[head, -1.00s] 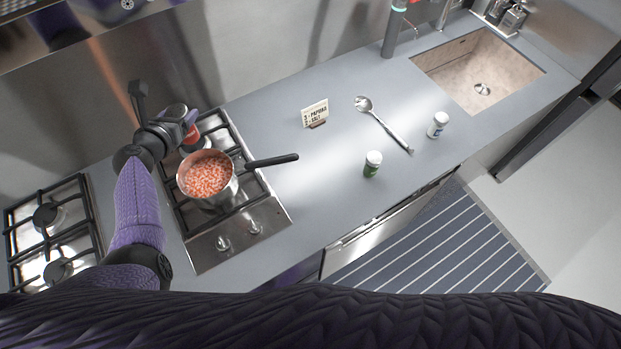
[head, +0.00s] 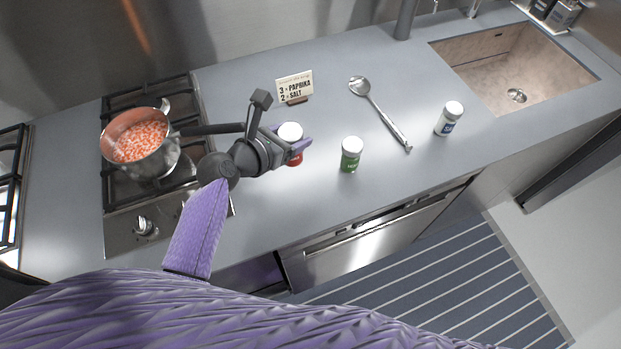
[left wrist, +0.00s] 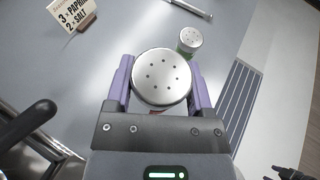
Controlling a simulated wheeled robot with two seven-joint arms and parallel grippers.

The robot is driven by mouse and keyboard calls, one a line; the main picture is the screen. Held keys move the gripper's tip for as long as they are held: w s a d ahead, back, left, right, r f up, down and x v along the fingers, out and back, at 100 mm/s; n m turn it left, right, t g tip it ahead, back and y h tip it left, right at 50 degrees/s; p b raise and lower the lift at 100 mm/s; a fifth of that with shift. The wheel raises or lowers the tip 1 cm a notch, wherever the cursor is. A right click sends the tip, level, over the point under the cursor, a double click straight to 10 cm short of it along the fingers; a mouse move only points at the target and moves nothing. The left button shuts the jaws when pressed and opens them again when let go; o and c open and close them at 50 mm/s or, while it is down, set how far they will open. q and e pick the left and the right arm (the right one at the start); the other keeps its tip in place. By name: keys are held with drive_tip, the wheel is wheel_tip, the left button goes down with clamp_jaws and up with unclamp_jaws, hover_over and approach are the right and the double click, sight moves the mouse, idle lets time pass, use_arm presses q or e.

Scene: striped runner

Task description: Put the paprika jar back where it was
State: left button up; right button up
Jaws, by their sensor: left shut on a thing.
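My left gripper (head: 295,146) is shut on a jar with a pale perforated lid (head: 290,131) and a red lower part. Its label is hidden, so I cannot read whether it says paprika. The jar is upright over the counter right of the stove; I cannot tell whether its base touches the counter. In the left wrist view the jar's lid (left wrist: 162,78) sits between the two purple fingers. A green jar (head: 350,156) stands just to its right. A card (head: 295,87) reading "3 x paprika, 2 x salt" stands behind.
A pan of red food (head: 138,143) sits on the stove, its dark handle reaching toward my left gripper. The counter's front strip is clear.

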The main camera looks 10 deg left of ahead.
use_arm(q)
drive_tip(key=f, duration=0.1)
drive_tip(key=d+f+b, duration=0.1)
drive_tip(key=f, duration=0.1)
drive_tip(key=shift+s+f, duration=0.1)
drive_tip(key=shift+f, duration=0.05)
wheel_tip(320, 180, down, 8)
drive_tip(key=b, duration=0.6)
drive_tip(key=shift+r, duration=0.25)
drive_tip(key=shift+f, duration=0.2)
drive_tip(key=o, duration=1.3)
drive_tip(key=shift+r, duration=0.2)
drive_tip(key=shift+s+a+r+p, duration=0.15)
drive_tip(key=shift+s+r+p, duration=0.1)
drive_tip(key=shift+p, duration=0.15)
drive_tip(key=p+v, duration=0.2)
drive_tip(key=v, duration=0.9)
drive_tip(key=shift+s, duration=0.2)
drive_tip(key=shift+f, duration=0.15)
